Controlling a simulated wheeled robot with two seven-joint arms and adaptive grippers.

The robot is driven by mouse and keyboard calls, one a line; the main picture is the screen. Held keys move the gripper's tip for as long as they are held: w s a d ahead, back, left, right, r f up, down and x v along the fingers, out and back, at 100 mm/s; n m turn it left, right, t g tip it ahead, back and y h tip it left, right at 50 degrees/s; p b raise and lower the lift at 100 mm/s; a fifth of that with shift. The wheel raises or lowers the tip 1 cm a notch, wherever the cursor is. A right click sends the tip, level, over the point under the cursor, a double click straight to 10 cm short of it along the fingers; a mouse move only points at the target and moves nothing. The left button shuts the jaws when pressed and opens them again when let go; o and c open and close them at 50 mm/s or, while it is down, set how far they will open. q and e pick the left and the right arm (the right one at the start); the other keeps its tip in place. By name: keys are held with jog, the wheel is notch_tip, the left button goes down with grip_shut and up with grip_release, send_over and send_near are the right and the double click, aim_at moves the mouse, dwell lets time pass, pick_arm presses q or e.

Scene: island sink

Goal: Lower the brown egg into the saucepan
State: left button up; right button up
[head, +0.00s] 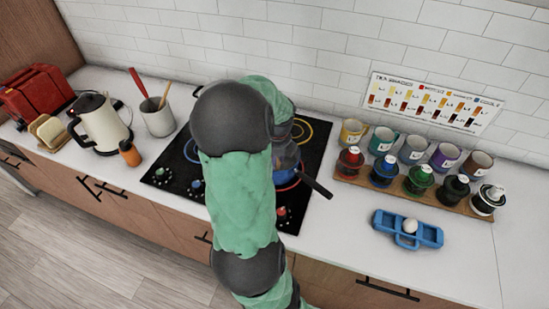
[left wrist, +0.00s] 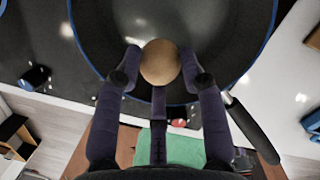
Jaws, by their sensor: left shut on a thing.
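The brown egg (left wrist: 160,62) is between the fingers of my left gripper (left wrist: 159,68) in the left wrist view. The gripper is shut on it. Below the egg in that view is the dark inside of the saucepan (left wrist: 205,35), which has a blue rim. How high the egg is above the pan bottom I cannot tell. In the head view the saucepan (head: 288,157) is on the hob, mostly hidden by my left arm, with its dark handle (head: 316,186) pointing to lower right. The egg is hidden there. My right gripper is not in view.
A blue egg holder (head: 433,235) with a white egg (head: 410,226) lies on the counter at right. Behind it a wooden rack (head: 395,186) holds several mugs and jars. A kettle (head: 101,125), toaster (head: 37,92) and utensil pot (head: 159,118) stand at left.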

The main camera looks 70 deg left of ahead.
aim_at(277, 168)
pick_arm(q)
jog(key=o, duration=0.8)
jog(key=shift+c, duration=0.2)
notch_tip(277, 168, up, 12)
jog(key=d, duration=0.1)
jog(key=shift+d, duration=0.4)
jog(key=shift+f, duration=0.15)
